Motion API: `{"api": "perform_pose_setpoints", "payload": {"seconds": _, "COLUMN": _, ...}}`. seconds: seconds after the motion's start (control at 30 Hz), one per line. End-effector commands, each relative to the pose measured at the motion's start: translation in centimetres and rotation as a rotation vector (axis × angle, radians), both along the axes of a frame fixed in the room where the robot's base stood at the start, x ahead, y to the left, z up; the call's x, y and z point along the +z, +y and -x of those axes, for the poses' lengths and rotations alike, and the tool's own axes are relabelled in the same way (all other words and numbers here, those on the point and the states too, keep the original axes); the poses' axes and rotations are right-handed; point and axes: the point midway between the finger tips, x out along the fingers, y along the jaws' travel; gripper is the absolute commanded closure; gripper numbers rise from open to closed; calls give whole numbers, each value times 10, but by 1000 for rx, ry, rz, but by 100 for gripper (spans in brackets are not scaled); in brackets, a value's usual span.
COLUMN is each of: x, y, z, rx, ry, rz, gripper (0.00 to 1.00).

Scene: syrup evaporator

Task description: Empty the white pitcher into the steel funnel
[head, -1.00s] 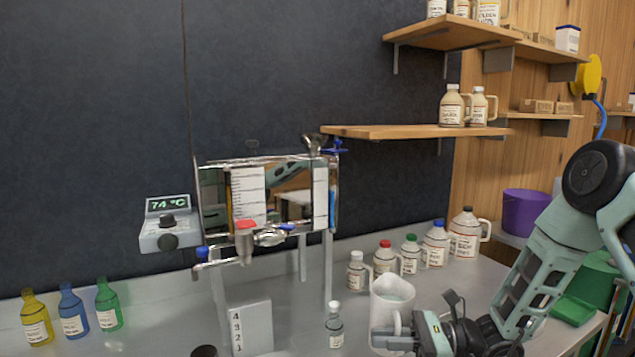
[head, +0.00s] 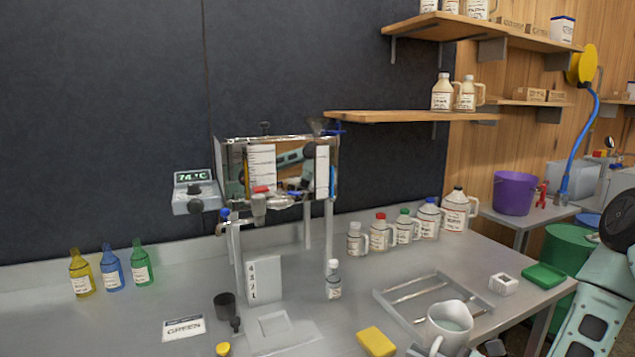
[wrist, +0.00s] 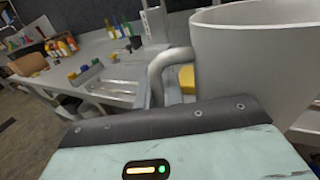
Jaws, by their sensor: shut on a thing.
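The white pitcher (head: 449,326) is at the lower right of the head view, upright or nearly so, with pale liquid showing inside. It is in front of the drain-like tray on the bench. Its wall (wrist: 255,65) and handle (wrist: 163,72) fill the upper right of the wrist view. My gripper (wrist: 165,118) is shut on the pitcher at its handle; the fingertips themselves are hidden. In the head view the gripper is mostly cut off by the bottom edge. The steel funnel (head: 316,127) sits on top of the evaporator's right end, up and left of the pitcher, well apart from it.
The evaporator (head: 290,165) stands on legs at the back. A shelf (head: 410,116) reaches close to the funnel. A yellow sponge (head: 376,342) lies left of the pitcher.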

Motion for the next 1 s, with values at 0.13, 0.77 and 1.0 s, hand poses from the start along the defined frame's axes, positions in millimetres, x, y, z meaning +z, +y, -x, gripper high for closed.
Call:
{"api": "perform_pose_setpoints", "payload": {"seconds": 0.13, "x": -21, "y": -16, "z": 7, "rx": -162, "ry": 4, "rz": -6, "gripper": 100}}
{"api": "perform_pose_setpoints", "payload": {"seconds": 0.77, "x": -88, "y": -67, "z": 35, "rx": -660, "ry": -1, "rz": -1, "gripper": 100}}
{"api": "perform_pose_setpoints", "payload": {"seconds": 1.0, "x": -96, "y": -73, "z": 39, "rx": -729, "ry": -2, "rz": 0, "gripper": 100}}
